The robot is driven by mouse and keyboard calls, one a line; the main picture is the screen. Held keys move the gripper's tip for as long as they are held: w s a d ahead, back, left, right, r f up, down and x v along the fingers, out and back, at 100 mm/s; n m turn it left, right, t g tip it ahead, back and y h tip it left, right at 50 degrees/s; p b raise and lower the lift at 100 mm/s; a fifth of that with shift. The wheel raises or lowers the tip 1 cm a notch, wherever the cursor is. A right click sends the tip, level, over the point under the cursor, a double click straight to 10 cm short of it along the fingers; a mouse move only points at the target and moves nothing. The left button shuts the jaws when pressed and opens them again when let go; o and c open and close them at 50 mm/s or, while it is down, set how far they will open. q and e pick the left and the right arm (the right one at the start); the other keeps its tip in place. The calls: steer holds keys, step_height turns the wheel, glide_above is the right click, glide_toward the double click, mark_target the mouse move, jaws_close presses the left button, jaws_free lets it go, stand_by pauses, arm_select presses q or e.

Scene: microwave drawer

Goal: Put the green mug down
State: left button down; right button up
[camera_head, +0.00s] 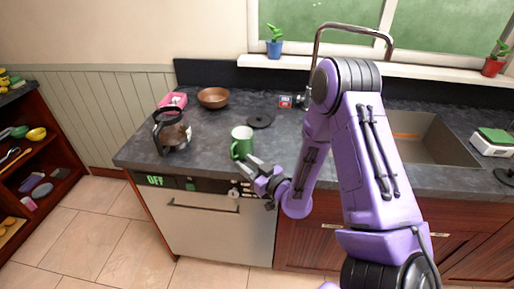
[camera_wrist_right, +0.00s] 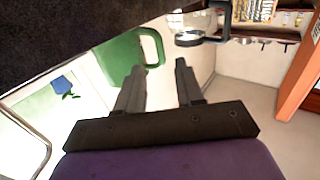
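The green mug (camera_head: 241,142) stands upright on the dark countertop (camera_head: 215,160), near its front edge. In the right wrist view the mug (camera_wrist_right: 122,58) is just past the fingertips, with its handle near the left-hand finger. My right gripper (camera_head: 252,167) is just in front of the mug, low by the counter's front edge. Whether a finger touches the handle I cannot tell. My left gripper is in neither view.
A coffee pot (camera_head: 172,131) stands left of the mug. A brown bowl (camera_head: 213,97), a pink container (camera_head: 173,101) and a black disc (camera_head: 259,121) lie behind. The sink (camera_head: 430,140) is at right. Below the counter is a white front with a handle (camera_head: 203,208).

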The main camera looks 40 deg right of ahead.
steer(key=s+b, duration=0.1)
steer(key=s, duration=0.5)
steer(key=s+a+f+m+g+h, duration=0.15)
steer(key=s+f+g, duration=0.35)
steer(key=f, duration=0.5)
steer(key=s+a+f+m+g+h, duration=0.1)
steer(key=s+a+f+m+g, duration=0.25)
steer(key=f, duration=0.65)
steer(key=s+a+f+m+g, duration=0.1)
steer(key=s+f+g, duration=0.2)
steer(key=s, duration=0.4)
steer(key=s+a+f+m+g+h, duration=0.1)
steer(key=s+f+g, duration=0.2)
steer(key=s, duration=0.4)
steer(key=shift+f, duration=0.6)
steer(key=shift+s+h, duration=0.1)
steer(key=shift+h, duration=0.15)
